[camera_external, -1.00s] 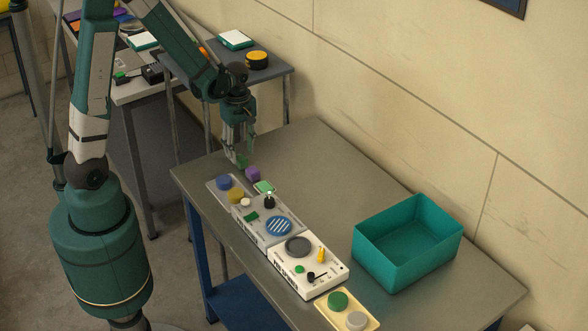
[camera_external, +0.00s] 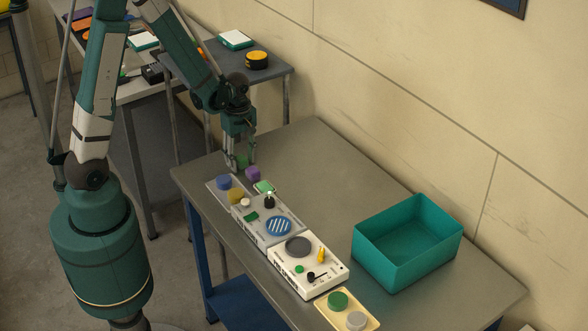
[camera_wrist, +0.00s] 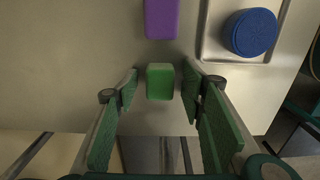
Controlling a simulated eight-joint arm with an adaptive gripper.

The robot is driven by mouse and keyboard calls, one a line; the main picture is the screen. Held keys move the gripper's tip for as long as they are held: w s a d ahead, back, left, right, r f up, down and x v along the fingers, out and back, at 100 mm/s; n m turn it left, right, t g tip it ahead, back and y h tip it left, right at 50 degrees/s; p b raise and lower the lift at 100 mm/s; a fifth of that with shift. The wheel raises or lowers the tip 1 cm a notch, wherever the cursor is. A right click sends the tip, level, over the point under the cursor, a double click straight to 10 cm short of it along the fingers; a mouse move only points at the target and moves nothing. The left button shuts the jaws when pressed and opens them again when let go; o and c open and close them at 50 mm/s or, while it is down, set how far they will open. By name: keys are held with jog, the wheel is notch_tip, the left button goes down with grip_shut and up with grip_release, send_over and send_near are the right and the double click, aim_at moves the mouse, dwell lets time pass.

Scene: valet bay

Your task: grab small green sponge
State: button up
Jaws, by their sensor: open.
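The small green sponge (camera_wrist: 160,81) is a green block lying on the metal table. In the wrist view it sits between the tips of my gripper (camera_wrist: 161,90), whose two green-padded fingers are spread with a gap on each side of it. In the external view my gripper (camera_external: 239,163) is low over the table's far left end, and the sponge (camera_external: 243,161) shows only partly behind the fingers. A purple block (camera_wrist: 161,18) lies just beyond the sponge, and it also shows in the external view (camera_external: 253,173).
A tray with a blue round piece (camera_wrist: 254,33) lies close by on the right in the wrist view. Panels with knobs (camera_external: 277,226) run along the table's near edge. A teal bin (camera_external: 405,262) stands at the right. The table's middle is clear.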

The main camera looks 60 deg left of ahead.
aim_at(241, 158)
jog(key=shift+c, duration=0.7)
jog(key=c, duration=0.7)
jog(key=shift+o, duration=0.2)
jog(key=shift+r, duration=0.15)
jog(key=shift+r+p, duration=0.4)
jog(key=shift+r, duration=4.45)
